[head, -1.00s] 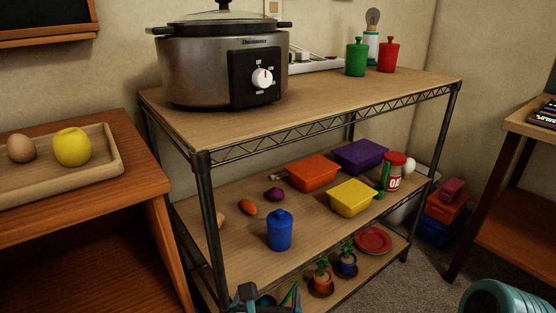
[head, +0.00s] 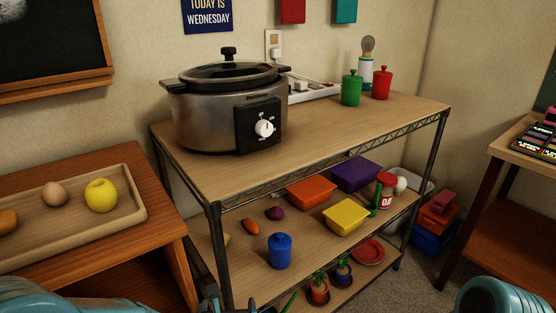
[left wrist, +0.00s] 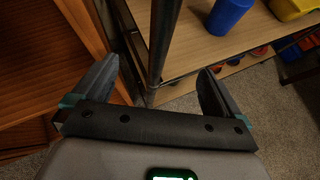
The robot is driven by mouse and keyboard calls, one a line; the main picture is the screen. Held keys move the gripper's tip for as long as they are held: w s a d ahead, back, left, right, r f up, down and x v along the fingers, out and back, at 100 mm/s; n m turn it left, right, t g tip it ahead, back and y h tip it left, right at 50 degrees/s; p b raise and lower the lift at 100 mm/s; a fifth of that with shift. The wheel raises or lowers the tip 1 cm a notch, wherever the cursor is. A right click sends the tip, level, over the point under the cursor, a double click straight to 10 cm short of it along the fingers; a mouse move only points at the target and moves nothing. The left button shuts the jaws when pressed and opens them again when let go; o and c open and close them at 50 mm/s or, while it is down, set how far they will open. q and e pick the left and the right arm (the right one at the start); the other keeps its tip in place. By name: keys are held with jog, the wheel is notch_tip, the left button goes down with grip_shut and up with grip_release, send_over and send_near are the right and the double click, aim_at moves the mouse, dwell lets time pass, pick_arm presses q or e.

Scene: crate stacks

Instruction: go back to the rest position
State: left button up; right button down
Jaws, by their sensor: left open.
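My left gripper (left wrist: 160,88) is open in the left wrist view, its two dark fingers spread apart with nothing held between them. A dark shelf post (left wrist: 158,50) shows in the gap between the fingers; I cannot tell whether it is between them or beyond. In the head view the left gripper (head: 232,305) is at the bottom edge, mostly cut off, near the front left post of the shelf. A teal part of my arm is at the bottom left. My right gripper is not in view.
The wire shelf (head: 330,130) holds a slow cooker (head: 215,115) on top. Below are a blue jar (head: 280,252), a yellow container (head: 346,216) and an orange container (head: 311,190). A wooden cabinet (head: 160,225) with a tray (head: 125,222) stands left. Carpet shows at right.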

pick_arm(q)
jog(key=s+a+r+m+g+h+p, duration=0.3)
jog(key=s+a+m+g+p, duration=0.55)
jog(key=p, duration=1.25)
jog(key=s+d+m+g+h+p, duration=0.1)
jog(key=s+d+m, duration=0.2)
jog(key=m, duration=1)
jog(key=s+d+m+g+h+p, duration=0.1)
jog(key=s+d+m, duration=0.3)
jog(key=s+m, duration=0.4)
jog(key=f+m, duration=0.1)
jog(key=m, duration=0.4)
jog(key=shift+s+d+h, duration=0.3)
jog(key=shift+s, duration=0.05)
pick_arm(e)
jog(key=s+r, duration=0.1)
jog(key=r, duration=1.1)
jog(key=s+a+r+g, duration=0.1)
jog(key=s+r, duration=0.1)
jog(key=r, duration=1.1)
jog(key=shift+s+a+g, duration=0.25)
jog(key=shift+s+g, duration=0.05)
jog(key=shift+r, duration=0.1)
